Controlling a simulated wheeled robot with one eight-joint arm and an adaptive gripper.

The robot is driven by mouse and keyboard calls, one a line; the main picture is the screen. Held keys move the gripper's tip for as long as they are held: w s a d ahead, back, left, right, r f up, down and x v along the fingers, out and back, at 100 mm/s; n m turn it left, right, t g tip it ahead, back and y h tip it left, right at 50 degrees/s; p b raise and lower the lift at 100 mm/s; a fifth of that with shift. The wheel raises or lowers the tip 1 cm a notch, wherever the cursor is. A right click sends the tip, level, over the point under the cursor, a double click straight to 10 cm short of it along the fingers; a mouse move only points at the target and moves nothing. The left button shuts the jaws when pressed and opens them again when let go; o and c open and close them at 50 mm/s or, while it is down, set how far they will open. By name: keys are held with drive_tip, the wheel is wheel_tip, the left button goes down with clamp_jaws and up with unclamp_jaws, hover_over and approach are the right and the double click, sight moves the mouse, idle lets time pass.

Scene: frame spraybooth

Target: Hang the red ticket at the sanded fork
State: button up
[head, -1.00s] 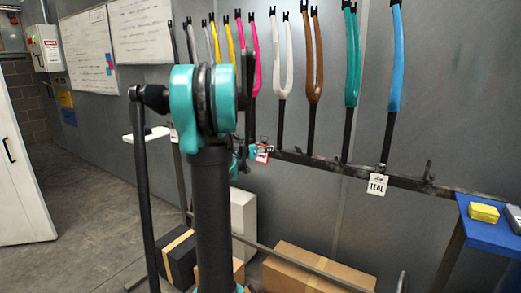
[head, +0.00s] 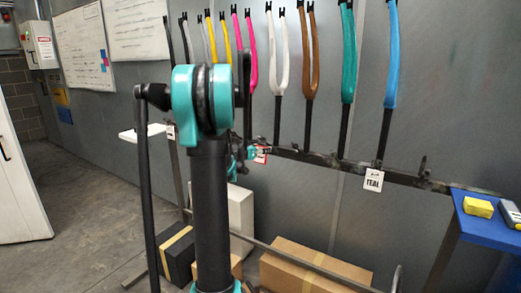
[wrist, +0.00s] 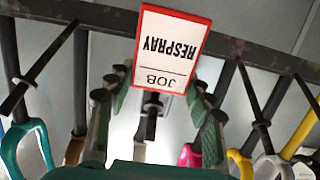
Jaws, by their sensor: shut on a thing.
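My gripper (wrist: 155,92) is shut on the red ticket (wrist: 172,48), a white card with a red border. It reads "JOB RESPRAY", upside down in the wrist view. In the head view the ticket (head: 262,154) shows small beside my arm, in front of the dark rail. Behind the gripper in the wrist view is a white fork (wrist: 122,125), with teal, brown, pink and yellow forks to either side. In the head view a greyish fork (head: 206,42) hangs left of the yellow ones. I cannot tell for certain which fork is sanded.
The dark rail (head: 405,178) carries a white "TEAL" tag (head: 373,181) below the teal and blue forks. A blue table (head: 484,228) with a yellow block (head: 478,208) stands at right. Cardboard boxes (head: 312,270) lie on the floor below the rail.

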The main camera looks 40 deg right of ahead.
drive_tip(key=o, duration=1.1)
drive_tip(key=shift+a, duration=0.1)
drive_tip(key=v, duration=1.2)
drive_tip(key=s+a+f+n+y, duration=0.5)
drive_tip(key=a+f, duration=0.3)
drive_tip(key=a, duration=0.6)
drive_tip(key=s+a+f+n+y, duration=0.5)
drive_tip(key=a+f, duration=0.3)
drive_tip(key=a, duration=0.6)
drive_tip(key=s+a+f+n+y, duration=0.4)
drive_tip(key=a+f, duration=0.4)
drive_tip(key=a, duration=0.7)
drive_tip(key=shift+s+n+y, duration=0.4)
drive_tip(key=shift+s+y, duration=0.1)
drive_tip(key=shift+s, duration=0.65)
